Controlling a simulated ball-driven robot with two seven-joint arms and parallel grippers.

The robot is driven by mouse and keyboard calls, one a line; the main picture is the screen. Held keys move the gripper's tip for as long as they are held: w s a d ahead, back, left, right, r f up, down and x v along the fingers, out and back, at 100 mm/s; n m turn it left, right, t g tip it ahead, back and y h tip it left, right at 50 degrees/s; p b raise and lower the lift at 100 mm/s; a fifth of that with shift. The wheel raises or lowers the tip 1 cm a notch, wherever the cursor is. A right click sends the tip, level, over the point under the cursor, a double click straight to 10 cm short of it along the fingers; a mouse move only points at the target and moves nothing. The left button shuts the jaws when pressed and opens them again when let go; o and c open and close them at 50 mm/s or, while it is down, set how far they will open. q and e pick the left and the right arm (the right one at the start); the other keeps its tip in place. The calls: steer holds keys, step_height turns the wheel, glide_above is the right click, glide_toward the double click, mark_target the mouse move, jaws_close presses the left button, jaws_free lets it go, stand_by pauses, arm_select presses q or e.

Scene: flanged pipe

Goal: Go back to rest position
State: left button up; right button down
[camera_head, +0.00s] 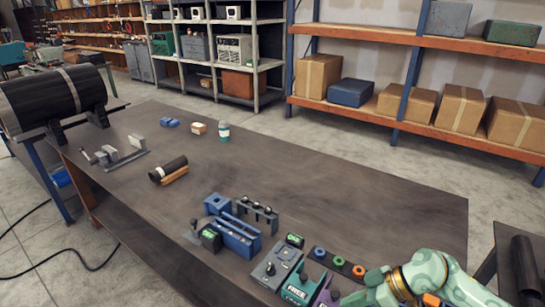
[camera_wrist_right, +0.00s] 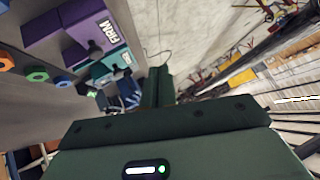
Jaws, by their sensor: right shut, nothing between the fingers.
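My right arm (camera_head: 435,283), pale green with a gold band, reaches in at the lower right of the head view, over the bench's near right corner. In the right wrist view my right gripper (camera_wrist_right: 157,82) has its dark green fingers together with nothing between them. The fingers are beside the bench edge, to the right of the coloured blocks and apart from them. My left gripper is in neither view.
The dark bench (camera_head: 330,180) has clear room at its middle and right. A teal FREE block (camera_head: 297,288), a purple FIRM block (camera_wrist_right: 85,35), a row of coloured nuts (camera_head: 339,262) and a blue fixture (camera_head: 237,236) crowd its near edge. A black pipe (camera_head: 50,97) lies far left.

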steer(key=w+a+r+t+y, duration=0.1)
steer(key=a+r+t+y, duration=0.1)
steer(key=a+r+t, duration=0.35)
steer(key=w+a+r+t+y, duration=0.2)
steer(key=a+r+t, duration=0.1)
steer(key=r+t, duration=0.45)
steer(key=s+d+f+m+t+h, duration=0.1)
steer(key=s+d+m+h, duration=0.15)
steer(key=d+h, duration=0.5)
steer(key=s+d+f+m+h, duration=0.1)
steer(key=s+d+m+h, duration=0.1)
steer(key=d+m+h, duration=0.4)
steer(key=s+d+f+n+g+h, duration=0.2)
steer(key=s+d+f+g, duration=0.15)
steer(key=s, duration=0.35)
steer(key=s+d+f+n+g+h, duration=0.3)
steer(key=s+f+g, duration=0.15)
steer(key=s, duration=0.35)
steer(key=s+a+f+m+g+y+b, duration=0.1)
steer(key=s+a+f+g+y+b, duration=0.15)
steer(key=f, duration=1.35)
steer(key=s+a+f+g+y+b, duration=0.1)
steer(key=a+f+b, duration=0.15)
steer(key=f, duration=1.35)
steer(key=s+f+m+g+y+b, duration=0.1)
steer(key=s+f+b, duration=0.4)
steer(key=s+f, duration=1.4)
steer(key=shift+s+d+f+m+g+y, duration=0.2)
steer(key=shift+d+f+m+g+y, duration=0.15)
steer(key=shift+m+g, duration=0.5)
